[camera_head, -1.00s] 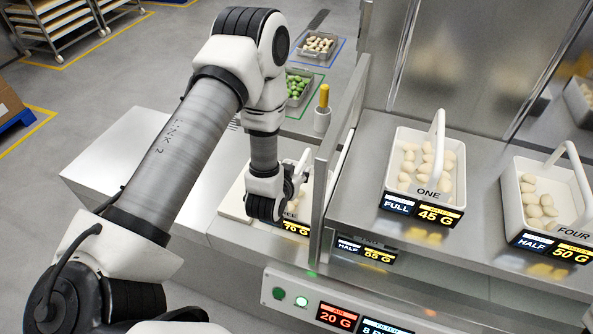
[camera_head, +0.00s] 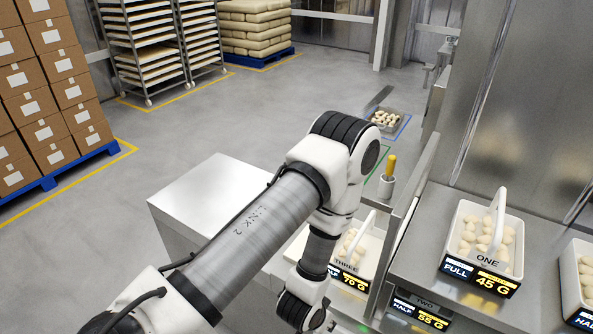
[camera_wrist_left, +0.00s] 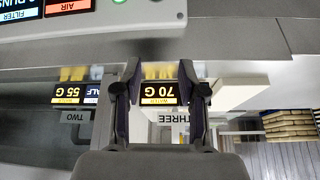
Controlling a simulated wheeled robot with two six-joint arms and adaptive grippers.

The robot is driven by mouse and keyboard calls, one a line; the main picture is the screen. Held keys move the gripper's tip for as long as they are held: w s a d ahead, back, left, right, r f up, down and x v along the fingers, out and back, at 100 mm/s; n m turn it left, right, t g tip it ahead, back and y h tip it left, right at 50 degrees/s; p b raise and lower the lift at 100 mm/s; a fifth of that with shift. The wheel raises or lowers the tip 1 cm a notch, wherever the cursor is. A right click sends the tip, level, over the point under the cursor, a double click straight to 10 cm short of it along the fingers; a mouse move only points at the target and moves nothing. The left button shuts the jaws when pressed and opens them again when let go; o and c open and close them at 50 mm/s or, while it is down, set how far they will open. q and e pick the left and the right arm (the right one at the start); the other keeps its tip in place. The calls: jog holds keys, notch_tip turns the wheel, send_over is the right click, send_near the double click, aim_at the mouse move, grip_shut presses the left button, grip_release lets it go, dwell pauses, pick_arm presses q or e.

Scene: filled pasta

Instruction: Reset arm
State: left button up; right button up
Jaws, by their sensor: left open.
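My left arm comes in from the lower left in the head view, and its wrist hangs in front of the basket labelled THREE (camera_head: 348,250). In the left wrist view my left gripper (camera_wrist_left: 158,82) is open, its two fingers apart with nothing between them. The 70 G sign (camera_wrist_left: 160,92) of basket THREE shows between the fingers, upside down and beyond them. The fingertips are not clear in the head view. My right gripper is not in view.
Basket ONE (camera_head: 463,238) with pale pasta stands on the steel counter to the right, another basket (camera_head: 568,270) at the right edge. A yellow-handled tool (camera_head: 390,168) stands in a holder behind. Stacked boxes (camera_head: 50,90) and tray racks (camera_head: 150,50) are far left. The floor between is open.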

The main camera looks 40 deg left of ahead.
pick_arm(q)
jog(key=s+d+f+g, duration=0.25)
jog(key=s+g, duration=0.25)
jog(key=s, duration=1.1)
notch_tip(320, 180, down, 15)
jog(key=b, duration=1.5)
jog(key=shift+w+m+h, duration=0.25)
jog(key=shift+m+h, duration=0.05)
jog(key=shift+m, duration=0.1)
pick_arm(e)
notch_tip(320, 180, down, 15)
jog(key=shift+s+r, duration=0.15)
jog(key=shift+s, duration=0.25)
pick_arm(q)
jog(key=shift+w, duration=0.1)
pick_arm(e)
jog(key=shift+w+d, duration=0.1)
